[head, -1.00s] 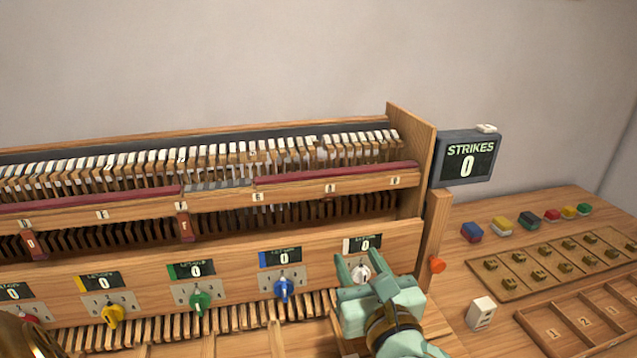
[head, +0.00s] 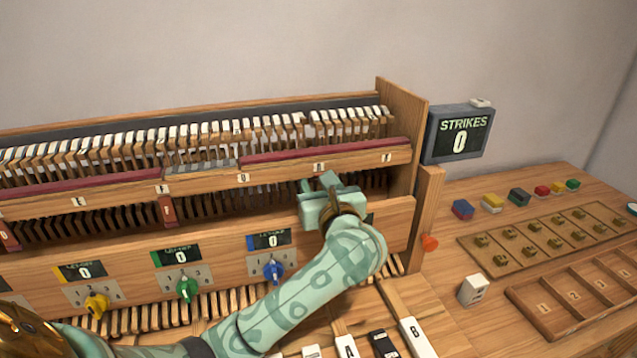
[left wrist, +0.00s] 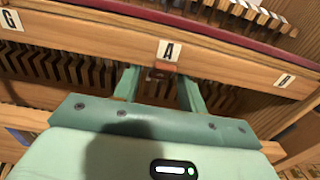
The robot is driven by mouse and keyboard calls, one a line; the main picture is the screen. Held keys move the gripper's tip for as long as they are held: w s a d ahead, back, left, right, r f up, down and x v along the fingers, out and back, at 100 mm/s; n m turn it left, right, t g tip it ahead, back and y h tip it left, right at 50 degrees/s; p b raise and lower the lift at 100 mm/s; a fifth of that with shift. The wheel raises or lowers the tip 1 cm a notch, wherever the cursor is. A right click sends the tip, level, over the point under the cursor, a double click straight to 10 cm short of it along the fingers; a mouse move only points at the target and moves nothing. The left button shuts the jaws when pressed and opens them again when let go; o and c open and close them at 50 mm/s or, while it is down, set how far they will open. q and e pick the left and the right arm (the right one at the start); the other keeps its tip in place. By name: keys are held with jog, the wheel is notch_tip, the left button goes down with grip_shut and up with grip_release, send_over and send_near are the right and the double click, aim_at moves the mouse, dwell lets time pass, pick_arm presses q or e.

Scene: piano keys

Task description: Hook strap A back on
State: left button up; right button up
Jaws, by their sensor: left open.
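The label A (left wrist: 169,50) is on the wooden rail, and it also shows in the head view (head: 319,167). Just below it in the left wrist view is a short reddish-brown piece (left wrist: 164,66), which looks like the end of strap A. My left gripper (head: 318,182) is open at the rail below label A. In the left wrist view its two fingers (left wrist: 158,88) stand on either side of the piece, with gaps showing. I cannot tell whether anything touches. In the head view the gripper hides this spot. My right gripper is not in view.
A red strap hangs under label F (head: 168,210). Below are a front panel with coloured knobs, such as the blue one (head: 273,271). The case's wooden end wall (head: 402,140) stands right of my gripper. A strikes display (head: 459,135) reads 0.

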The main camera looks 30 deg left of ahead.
pick_arm(q)
jog(key=shift+w+a, duration=0.3)
jog(key=shift+a, duration=0.1)
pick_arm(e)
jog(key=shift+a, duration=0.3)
